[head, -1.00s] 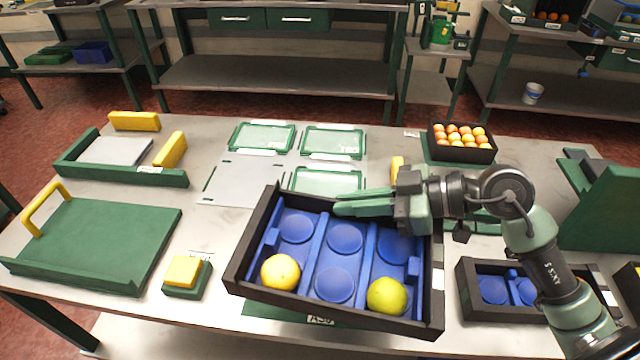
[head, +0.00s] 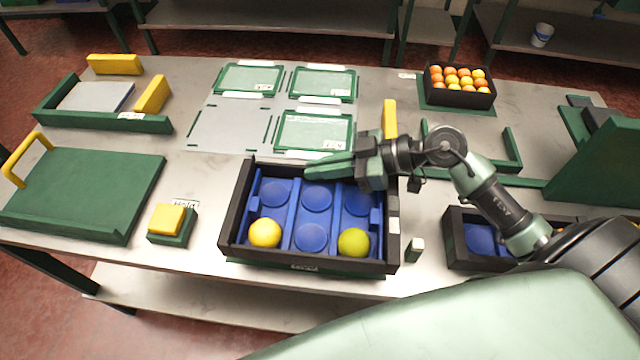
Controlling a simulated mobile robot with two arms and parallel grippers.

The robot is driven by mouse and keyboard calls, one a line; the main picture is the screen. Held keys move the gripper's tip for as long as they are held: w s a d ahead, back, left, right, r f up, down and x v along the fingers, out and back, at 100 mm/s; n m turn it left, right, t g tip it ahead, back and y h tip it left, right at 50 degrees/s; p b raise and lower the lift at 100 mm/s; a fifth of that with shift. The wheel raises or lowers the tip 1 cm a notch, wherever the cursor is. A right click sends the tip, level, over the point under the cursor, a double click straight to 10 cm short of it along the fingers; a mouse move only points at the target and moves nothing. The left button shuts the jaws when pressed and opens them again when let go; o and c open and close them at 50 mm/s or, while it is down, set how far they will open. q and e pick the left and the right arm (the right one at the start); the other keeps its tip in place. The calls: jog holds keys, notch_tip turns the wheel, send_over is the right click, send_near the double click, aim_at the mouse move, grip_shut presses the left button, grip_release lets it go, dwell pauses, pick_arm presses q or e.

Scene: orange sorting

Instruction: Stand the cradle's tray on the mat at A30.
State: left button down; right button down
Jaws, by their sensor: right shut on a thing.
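The black tray (head: 391,240) has a blue insert with several round cups. A yellow-orange fruit (head: 265,233) sits in its front left cup and a yellow-green fruit (head: 353,242) in its front right cup. My right gripper (head: 332,166) is shut on the tray's back wall. The tray looks level at the front edge of the table. Thin green mat edges (head: 240,263) show just under its front. The tray hides most of this mat, and I cannot tell whether its full base rests on it. My left gripper is not in view.
Behind the tray lie green-framed plates (head: 315,131). A yellow button box (head: 172,224) and a green lid (head: 85,190) are at the left. A second black tray (head: 462,262) stands at the right. A crate of oranges (head: 459,85) is at the back right.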

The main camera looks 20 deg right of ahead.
aim_at(320, 186)
jog(key=shift+f+b, duration=0.35)
jog(key=shift+f, duration=2.4)
jog(key=c, duration=1.6)
grip_release()
jog(key=shift+f, duration=0.15)
